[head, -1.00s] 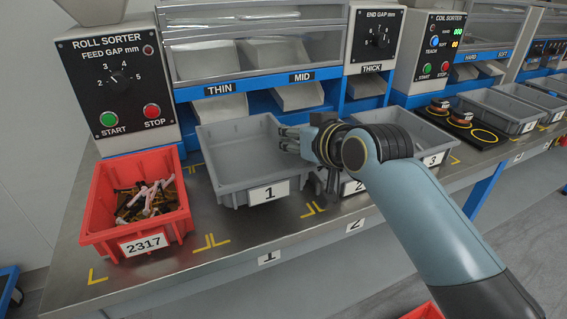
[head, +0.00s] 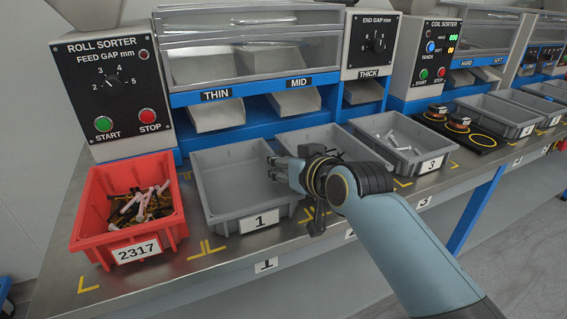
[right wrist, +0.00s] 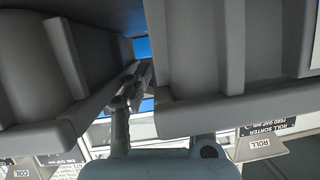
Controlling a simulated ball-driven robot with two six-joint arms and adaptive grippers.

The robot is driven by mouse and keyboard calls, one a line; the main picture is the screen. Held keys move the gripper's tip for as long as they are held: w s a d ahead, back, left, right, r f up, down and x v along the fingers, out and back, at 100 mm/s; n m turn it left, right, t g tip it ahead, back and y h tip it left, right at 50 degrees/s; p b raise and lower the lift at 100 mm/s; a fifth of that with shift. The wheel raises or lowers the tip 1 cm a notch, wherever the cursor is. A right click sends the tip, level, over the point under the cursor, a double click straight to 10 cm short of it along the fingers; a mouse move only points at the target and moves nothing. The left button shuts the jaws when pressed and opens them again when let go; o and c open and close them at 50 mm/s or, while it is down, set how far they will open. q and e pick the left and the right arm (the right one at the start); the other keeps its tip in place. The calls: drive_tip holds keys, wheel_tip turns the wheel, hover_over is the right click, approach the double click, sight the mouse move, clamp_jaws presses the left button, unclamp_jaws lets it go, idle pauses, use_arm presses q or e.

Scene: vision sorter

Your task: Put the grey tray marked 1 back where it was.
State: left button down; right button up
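The grey tray marked 1 (head: 260,219) is empty and upright in front of the roll sorter, right of the red bin. Its front corners lie close to yellow corner marks (head: 207,250) on the bench; whether its base touches the bench, I cannot tell. My right gripper (head: 273,168) is at its right rim, with the fingers on either side of the wall. In the right wrist view, one finger (right wrist: 130,92) is in the gap between two tray walls and the other is partly hidden behind the right-hand wall. My left gripper is out of view.
The red bin marked 2317 (head: 180,212) holds mixed pieces close to the left. Another grey tray (head: 345,142) stands close to the right, partly behind my arm. The tray marked 3 (head: 432,162) holds pale parts. Sorter chutes (head: 217,116) stand behind.

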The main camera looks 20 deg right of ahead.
drive_tip(key=shift+s+r, duration=0.15)
drive_tip(key=shift+r, duration=0.05)
drive_tip(key=p+v, duration=0.2)
drive_tip(key=v, duration=0.9)
drive_tip(key=shift+s+p, duration=0.3)
drive_tip(key=shift+s, duration=0.05)
drive_tip(key=shift+d+r, duration=0.1)
